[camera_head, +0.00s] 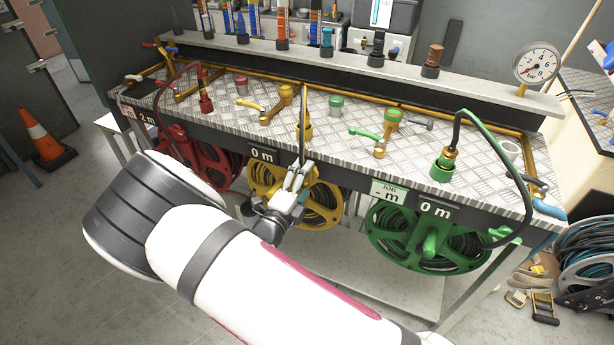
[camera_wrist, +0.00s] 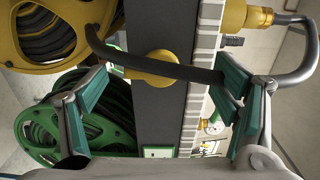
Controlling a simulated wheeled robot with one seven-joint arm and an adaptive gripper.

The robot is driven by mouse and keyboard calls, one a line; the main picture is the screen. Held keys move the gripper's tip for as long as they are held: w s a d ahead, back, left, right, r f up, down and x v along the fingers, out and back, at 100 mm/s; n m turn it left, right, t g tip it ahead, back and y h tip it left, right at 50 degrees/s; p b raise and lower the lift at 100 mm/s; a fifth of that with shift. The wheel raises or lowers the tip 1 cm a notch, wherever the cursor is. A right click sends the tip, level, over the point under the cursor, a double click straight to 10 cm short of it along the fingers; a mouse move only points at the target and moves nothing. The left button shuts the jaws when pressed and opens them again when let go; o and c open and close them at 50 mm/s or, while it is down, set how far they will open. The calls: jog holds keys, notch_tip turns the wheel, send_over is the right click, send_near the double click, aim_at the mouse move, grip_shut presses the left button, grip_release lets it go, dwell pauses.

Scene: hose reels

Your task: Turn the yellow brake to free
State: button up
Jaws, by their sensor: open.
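The yellow reel (camera_head: 318,205) hangs under the front edge of the bench; it also shows at upper left in the wrist view (camera_wrist: 75,45). A rounded yellow part (camera_wrist: 152,68) sits on the dark front rail between my fingers in the wrist view. It may be the yellow brake; its setting cannot be read. A dark hose (camera_wrist: 190,74) crosses in front of it. My gripper (camera_head: 297,176) is open at the bench front edge, by the yellow reel. Its spread fingers also show in the wrist view (camera_wrist: 162,82), with nothing clearly gripped. In the head view my gripper hides this spot.
The red reel (camera_head: 200,160) is left of the yellow one and the green reel (camera_head: 428,237) right. A yellow lever (camera_head: 243,104), a green lever (camera_head: 366,133) and hose fittings stand on the bench plate (camera_head: 335,135). A gauge (camera_head: 537,65) stands at back right.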

jog(key=v, duration=1)
jog(key=shift+r, duration=0.1)
